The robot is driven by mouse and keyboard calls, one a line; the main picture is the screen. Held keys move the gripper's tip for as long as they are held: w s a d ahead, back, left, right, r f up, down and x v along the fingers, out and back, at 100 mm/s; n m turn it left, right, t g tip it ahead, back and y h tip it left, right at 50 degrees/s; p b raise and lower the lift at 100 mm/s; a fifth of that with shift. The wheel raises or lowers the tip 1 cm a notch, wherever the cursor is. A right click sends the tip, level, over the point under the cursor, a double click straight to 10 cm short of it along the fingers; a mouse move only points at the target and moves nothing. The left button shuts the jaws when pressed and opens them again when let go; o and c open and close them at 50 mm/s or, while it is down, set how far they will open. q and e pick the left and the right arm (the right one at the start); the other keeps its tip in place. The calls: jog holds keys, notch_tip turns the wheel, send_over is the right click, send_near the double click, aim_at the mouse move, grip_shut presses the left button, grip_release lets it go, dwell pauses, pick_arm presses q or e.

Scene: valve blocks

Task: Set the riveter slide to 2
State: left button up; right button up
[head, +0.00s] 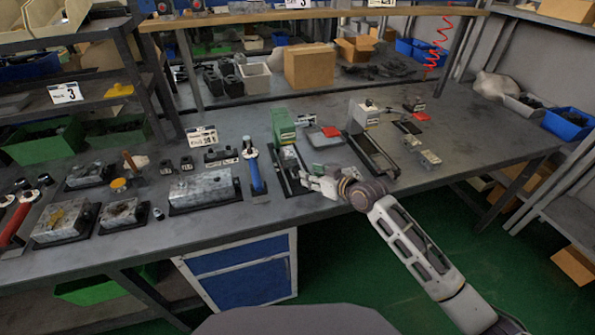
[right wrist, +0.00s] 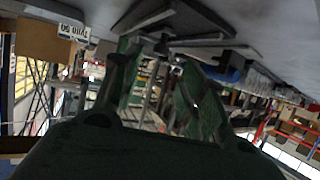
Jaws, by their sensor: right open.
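A machine with a green block (head: 283,125) and a dark slide frame (head: 279,172) stands on the workbench (head: 225,125). It may be the riveter; I cannot read a number 2 or any scale on it. My right gripper (head: 306,180) is at the near right end of this frame, low over the bench. In the right wrist view its fingers (right wrist: 158,90) are apart with nothing clearly held between them. Whether they touch the slide cannot be told. My left gripper is not in view.
A white machine (head: 364,113) with another dark frame (head: 376,157) stands to the right of the gripper. A blue-handled tool (head: 255,172) and a grey metal block (head: 203,189) are to the left. The bench's right end is mostly clear.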

aim_at(296, 169)
jog(key=shift+b+x, duration=0.3)
jog(key=shift+x, duration=4)
grip_shut()
